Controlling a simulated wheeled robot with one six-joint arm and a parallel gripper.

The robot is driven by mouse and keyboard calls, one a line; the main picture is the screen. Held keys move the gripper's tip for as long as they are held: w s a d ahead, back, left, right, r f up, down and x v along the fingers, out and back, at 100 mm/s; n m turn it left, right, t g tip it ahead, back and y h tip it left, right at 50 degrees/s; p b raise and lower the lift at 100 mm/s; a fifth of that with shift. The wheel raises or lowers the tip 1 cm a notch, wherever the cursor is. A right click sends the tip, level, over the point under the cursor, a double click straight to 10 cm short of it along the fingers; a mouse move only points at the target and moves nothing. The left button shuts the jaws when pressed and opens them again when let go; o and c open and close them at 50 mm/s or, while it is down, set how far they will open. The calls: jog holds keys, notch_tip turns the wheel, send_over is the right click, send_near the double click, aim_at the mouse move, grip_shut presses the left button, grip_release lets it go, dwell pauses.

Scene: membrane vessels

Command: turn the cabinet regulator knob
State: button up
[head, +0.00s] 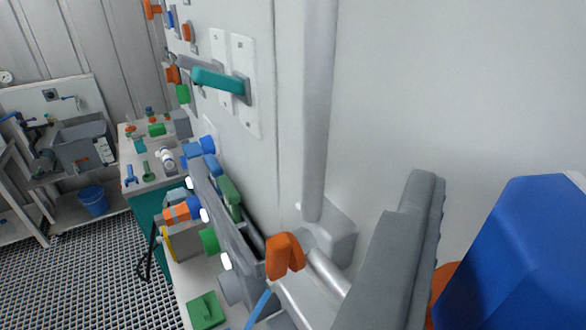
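A grey piece with a ribbed right edge (405,245) rises close to the camera at the lower right; it looks like one finger of my gripper. A second finger cannot be made out, so the opening is unclear. A large blue faceted body (530,255) fills the right edge, cut off by the frame. A bit of orange (443,292) shows between the two. I cannot tell whether either is the cabinet regulator knob. No other thing here is clearly that knob.
A teal lever handle (220,81) sticks out from the white wall. A grey vertical pipe (318,110) runs down it, with an orange handle (285,255) near its foot. Valves and fittings crowd the bench along the wall. Open grating floor (90,280) and a blue bucket (93,201) lie left.

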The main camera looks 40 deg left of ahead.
jog(key=shift+a+m+h, duration=0.1)
jog(key=shift+m+h, duration=0.2)
jog(key=shift+h, duration=0.2)
jog(key=shift+m+h, duration=1.35)
jog(key=shift+h, duration=0.75)
jog(key=shift+m+h, duration=1.35)
jog(key=shift+h, duration=0.75)
